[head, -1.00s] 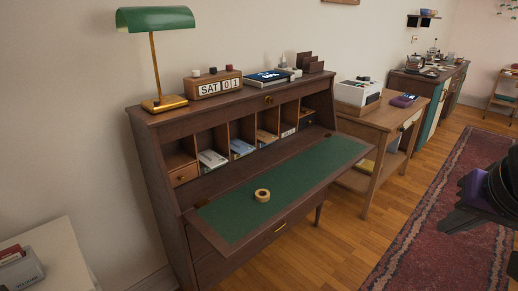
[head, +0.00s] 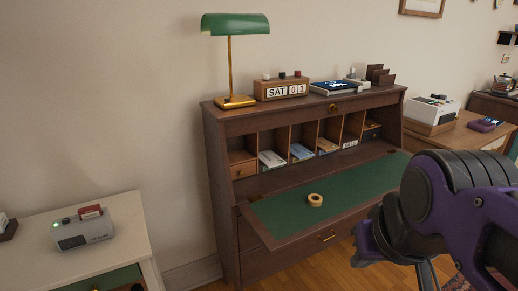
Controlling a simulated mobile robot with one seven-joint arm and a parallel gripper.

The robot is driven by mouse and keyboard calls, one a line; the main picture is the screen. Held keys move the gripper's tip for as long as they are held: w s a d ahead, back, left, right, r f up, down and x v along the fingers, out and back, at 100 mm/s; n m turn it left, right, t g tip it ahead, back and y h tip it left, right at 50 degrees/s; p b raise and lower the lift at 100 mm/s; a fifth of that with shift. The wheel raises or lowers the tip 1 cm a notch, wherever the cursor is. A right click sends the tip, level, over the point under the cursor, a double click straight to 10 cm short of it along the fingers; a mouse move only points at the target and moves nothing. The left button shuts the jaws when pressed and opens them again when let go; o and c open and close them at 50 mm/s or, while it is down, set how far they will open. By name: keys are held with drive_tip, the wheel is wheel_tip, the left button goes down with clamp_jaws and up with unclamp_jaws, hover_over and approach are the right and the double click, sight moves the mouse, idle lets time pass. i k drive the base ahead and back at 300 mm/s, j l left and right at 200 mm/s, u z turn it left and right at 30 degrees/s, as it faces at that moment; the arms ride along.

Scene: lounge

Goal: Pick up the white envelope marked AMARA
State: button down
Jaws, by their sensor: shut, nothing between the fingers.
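I cannot make out the name AMARA anywhere. Several pieces of mail lie in the pigeonholes of the dark wooden desk (head: 230,215). They include a pale one (head: 271,159) in a left slot, a bluish one (head: 301,152) beside it, a tan-and-white one (head: 327,146) in the middle and a small white one (head: 350,144) farther right. Their markings are too small to read. My gripper (head: 427,277) shows partly at the lower right, below my purple and black arm. It is shut and empty, in front of the desk and apart from the mail.
A tape roll (head: 315,200) lies on the open green desk flap (head: 280,214). A green lamp (head: 235,25), a SAT 01 calendar block (head: 281,89) and a dark book (head: 334,88) stand on top. A white cabinet (head: 110,240) stands left, a side table (head: 465,136) right.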

sight(270, 159)
drive_tip(key=u, duration=1.35)
drive_tip(key=i+l+u, duration=0.25)
drive_tip(key=i+l, duration=0.3)
